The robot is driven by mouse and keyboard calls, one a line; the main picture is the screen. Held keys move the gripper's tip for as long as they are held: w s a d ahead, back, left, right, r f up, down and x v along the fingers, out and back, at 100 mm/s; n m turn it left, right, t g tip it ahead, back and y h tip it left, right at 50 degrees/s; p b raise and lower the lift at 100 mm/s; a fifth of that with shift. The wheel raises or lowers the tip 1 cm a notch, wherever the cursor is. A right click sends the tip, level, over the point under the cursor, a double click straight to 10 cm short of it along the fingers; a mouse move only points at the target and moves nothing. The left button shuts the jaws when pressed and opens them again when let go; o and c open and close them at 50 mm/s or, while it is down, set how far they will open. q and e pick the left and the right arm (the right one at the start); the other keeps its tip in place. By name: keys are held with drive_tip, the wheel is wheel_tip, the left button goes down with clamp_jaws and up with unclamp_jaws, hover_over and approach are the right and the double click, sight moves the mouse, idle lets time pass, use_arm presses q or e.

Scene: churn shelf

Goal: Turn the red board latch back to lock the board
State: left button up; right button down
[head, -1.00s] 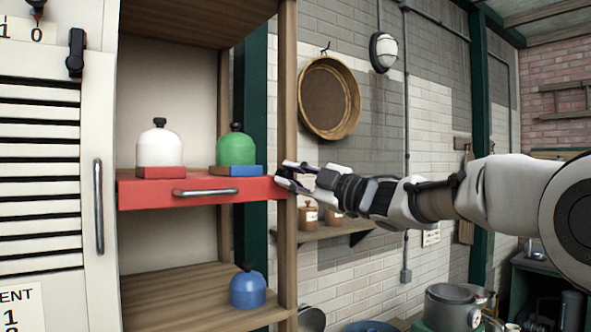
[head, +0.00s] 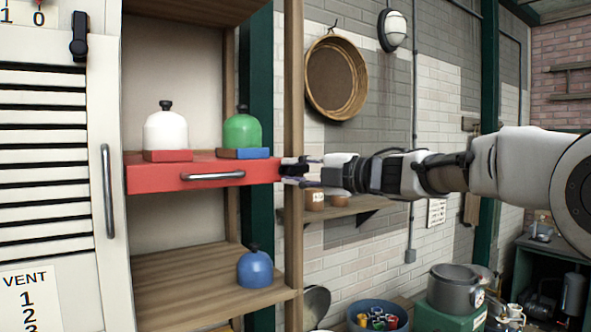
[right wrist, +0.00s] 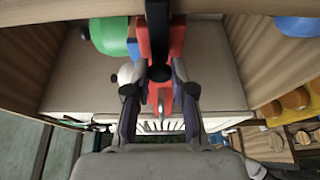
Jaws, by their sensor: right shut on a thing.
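The red board (head: 155,176) lies level across the shelf, with a grey bar handle on its front edge. My right gripper (head: 300,171) is at the board's right end, beside the wooden post. In the head view only a small dark part shows at the fingertips. My left gripper is not in view.
A white bell-shaped jar (head: 166,130) on a red base and a green one (head: 242,131) on a blue base stand on the board. A blue one (head: 255,268) stands on the shelf below. The wooden post (head: 293,90) is close to my right gripper.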

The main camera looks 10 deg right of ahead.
idle(0.3)
drive_tip(key=c, duration=1)
unclamp_jaws()
drive_tip(key=shift+w, duration=0.15)
drive_tip(key=shift+f, duration=0.1)
